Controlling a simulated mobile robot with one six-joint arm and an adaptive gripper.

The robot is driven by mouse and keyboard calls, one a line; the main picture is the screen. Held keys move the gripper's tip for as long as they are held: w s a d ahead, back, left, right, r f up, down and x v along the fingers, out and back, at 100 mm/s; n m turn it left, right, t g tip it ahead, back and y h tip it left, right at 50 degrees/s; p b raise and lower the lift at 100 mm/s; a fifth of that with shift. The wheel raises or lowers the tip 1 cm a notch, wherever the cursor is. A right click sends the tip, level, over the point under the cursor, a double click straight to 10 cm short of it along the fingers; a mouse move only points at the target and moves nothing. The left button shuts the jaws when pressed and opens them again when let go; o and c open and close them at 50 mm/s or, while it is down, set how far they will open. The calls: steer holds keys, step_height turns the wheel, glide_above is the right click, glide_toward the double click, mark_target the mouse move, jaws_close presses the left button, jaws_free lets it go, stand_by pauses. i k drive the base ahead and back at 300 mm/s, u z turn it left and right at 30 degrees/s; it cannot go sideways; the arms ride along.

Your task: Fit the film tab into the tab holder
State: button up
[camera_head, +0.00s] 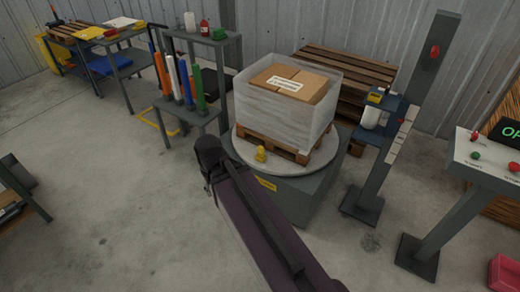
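A small yellow part (261,153) sits on the front rim of the round grey turntable (236,146). It may be the tab holder, but it is too small to tell its shape. A white film roll (371,117) sits in the blue-grey carriage (394,102) on the mast, to the right of the wrapped load. I cannot make out a film tab. My dark arm reaches up from the bottom edge to a joint left of the turntable. My gripper's fingers do not show.
A film-wrapped carton load (275,110) stands on a wooden pallet on the turntable. A rack (188,118) with coloured tubes stands to the left. The grey mast (407,110) and a control console (490,160) stand to the right. The left foreground floor is mostly clear.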

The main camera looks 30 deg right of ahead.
mark_target(372, 134)
steer(key=z, duration=0.4)
steer(key=i, duration=0.85)
steer(key=z, duration=0.5)
